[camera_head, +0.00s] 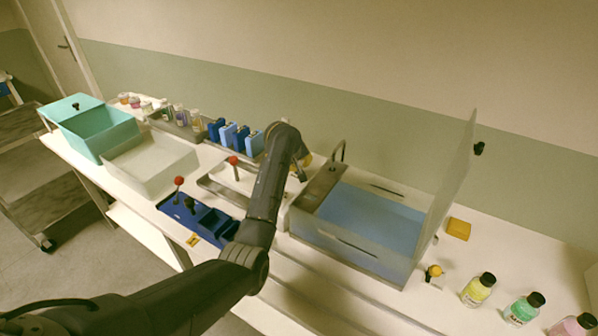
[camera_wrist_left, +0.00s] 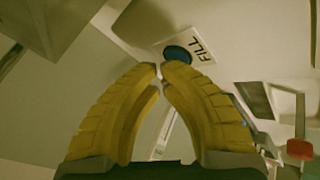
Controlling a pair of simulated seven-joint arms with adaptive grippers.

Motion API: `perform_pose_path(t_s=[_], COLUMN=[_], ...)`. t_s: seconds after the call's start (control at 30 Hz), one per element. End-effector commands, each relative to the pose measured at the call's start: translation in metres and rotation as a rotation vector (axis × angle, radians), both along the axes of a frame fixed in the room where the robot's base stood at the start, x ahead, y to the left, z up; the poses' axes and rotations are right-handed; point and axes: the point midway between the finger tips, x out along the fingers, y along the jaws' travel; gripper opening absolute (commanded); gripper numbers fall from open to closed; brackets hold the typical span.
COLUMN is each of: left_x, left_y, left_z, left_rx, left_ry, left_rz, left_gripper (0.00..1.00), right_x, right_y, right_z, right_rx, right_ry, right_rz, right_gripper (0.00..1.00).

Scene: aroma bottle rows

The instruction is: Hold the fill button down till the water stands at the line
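The blue fill button (camera_wrist_left: 177,53) sits on a white plate marked FILL (camera_wrist_left: 203,50). My left gripper (camera_wrist_left: 160,68) has its yellow fingers brought together, with nothing between the tips. The tips overlap the button's lower edge in the wrist view; I cannot tell whether they touch it. In the head view the left gripper (camera_head: 304,163) is mostly hidden behind my arm, beside the tank's metal end. The clear tank (camera_head: 398,268) holds blue water (camera_head: 370,213). Dark line marks (camera_head: 343,243) show on its walls; I cannot tell the exact level against them. My right gripper is not in view.
A tall clear panel (camera_head: 449,190) stands at the tank's right side. Bottles (camera_head: 478,290) and a yellow block (camera_head: 459,228) are to the right. A blue tray (camera_head: 190,213), blue packs (camera_head: 240,138), a white bin (camera_head: 150,165) and a teal bin (camera_head: 100,130) lie left.

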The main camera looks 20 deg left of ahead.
Motion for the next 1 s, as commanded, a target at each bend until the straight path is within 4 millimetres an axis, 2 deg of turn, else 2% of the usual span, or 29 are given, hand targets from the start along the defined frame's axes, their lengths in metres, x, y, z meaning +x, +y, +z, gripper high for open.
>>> perform_pose_path(t_s=[0.5,0.87,1.0], left_x=[0.000,0.000,0.001], left_y=[0.000,0.000,0.000], left_z=[0.015,0.017,0.024], left_rx=[-0.001,0.000,-0.001], left_ry=[0.001,0.000,-0.002], left_rz=[0.000,0.000,0.000], left_gripper=[0.00,0.00,0.00], right_x=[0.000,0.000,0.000], right_y=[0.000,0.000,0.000], right_z=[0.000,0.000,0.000], right_rx=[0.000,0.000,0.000], right_ry=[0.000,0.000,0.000], right_rz=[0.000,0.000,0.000], right_gripper=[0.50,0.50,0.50])
